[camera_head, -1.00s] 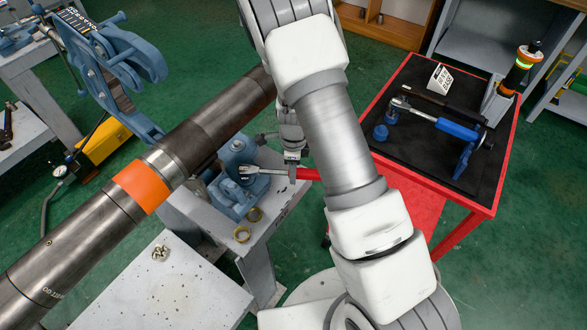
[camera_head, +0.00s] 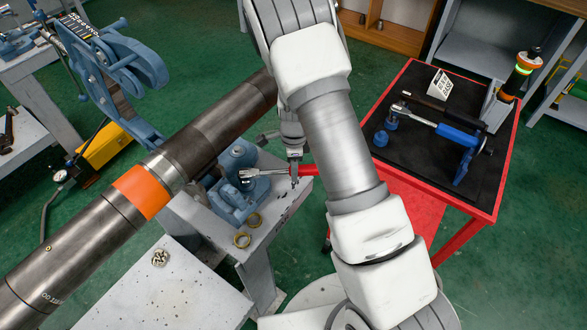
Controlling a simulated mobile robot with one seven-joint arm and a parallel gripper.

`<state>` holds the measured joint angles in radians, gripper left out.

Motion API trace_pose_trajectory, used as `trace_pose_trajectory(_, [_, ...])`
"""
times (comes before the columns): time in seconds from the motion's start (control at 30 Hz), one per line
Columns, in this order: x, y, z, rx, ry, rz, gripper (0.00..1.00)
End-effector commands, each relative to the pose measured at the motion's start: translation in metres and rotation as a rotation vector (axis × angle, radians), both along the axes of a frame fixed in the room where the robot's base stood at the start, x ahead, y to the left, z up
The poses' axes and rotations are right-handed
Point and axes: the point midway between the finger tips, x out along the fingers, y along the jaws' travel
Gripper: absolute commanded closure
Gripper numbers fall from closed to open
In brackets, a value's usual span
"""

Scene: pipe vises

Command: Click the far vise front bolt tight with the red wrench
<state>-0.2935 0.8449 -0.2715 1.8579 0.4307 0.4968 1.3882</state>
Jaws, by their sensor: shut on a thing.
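My gripper (camera_head: 295,170) is shut on the red wrench (camera_head: 268,172), behind my white arm. The wrench lies roughly level, its silver shaft and head pointing left and its red handle showing to the right of the gripper. The wrench head is at the blue far vise (camera_head: 236,205) on the grey bench, over its near right side. Whether the head is seated on the front bolt cannot be told at this size. The long dark pipe (camera_head: 150,175) with an orange band runs diagonally past the vise. My arm hides part of the pipe's far end.
Two brass rings (camera_head: 243,238) lie on the grey bench (camera_head: 275,220). A red cart (camera_head: 490,205) at right holds a blue-handled wrench (camera_head: 457,131), blue sockets and a small white sign. A blue vise (camera_head: 130,65) stands at upper left. A grey table is at front left.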

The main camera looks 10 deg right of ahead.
Motion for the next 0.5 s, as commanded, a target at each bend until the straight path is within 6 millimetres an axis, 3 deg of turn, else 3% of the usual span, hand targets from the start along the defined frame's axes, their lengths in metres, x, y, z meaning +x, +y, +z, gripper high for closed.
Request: trace_pose_trajectory(0.5, [0.001, 0.001, 0.034, 0.001, -0.002, 0.0, 1.0])
